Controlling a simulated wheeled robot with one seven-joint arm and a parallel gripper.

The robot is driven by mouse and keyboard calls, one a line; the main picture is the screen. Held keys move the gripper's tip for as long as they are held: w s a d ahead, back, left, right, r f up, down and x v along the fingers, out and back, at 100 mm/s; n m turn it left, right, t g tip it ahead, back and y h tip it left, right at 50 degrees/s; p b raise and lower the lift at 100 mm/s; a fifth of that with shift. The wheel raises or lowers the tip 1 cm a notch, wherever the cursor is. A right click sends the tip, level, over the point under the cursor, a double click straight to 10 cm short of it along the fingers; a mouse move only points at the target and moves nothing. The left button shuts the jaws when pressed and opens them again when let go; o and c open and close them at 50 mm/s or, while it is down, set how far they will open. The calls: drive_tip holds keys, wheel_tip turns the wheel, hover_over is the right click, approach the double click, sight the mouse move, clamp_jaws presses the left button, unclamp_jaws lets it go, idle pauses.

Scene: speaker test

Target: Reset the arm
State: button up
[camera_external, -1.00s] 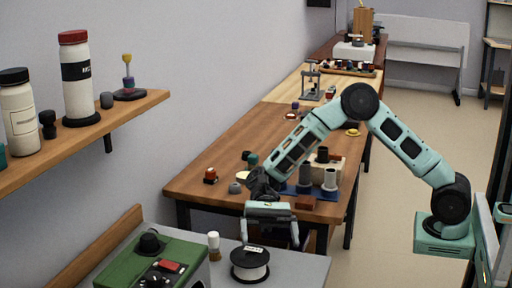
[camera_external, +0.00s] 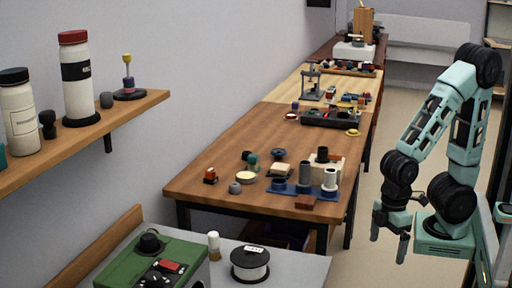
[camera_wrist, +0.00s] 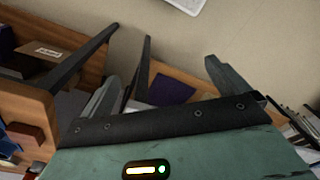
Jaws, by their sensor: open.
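My gripper (camera_external: 389,240) hangs pointing down at the right of the external view, beside the wooden table and over the floor. My arm (camera_external: 440,125) is folded, with its elbow high and its wrist low near its base. The jaws are open, and I see nothing between them. In the wrist view my gripper's fingers (camera_wrist: 163,70) stand apart, with floor and furniture behind them.
The long wooden table (camera_external: 235,150) holds a blue tray (camera_external: 290,188) with cylinders, and several small things. A grey bench (camera_external: 310,270) in front carries a black-and-white spool (camera_external: 250,264) and a green device (camera_external: 185,255). A wall shelf (camera_external: 135,108) holds bottles.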

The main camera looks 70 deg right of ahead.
drive_tip(key=shift+r, duration=0.1)
wheel_tip(320, 180, up, 20)
drive_tip(key=p, duration=2)
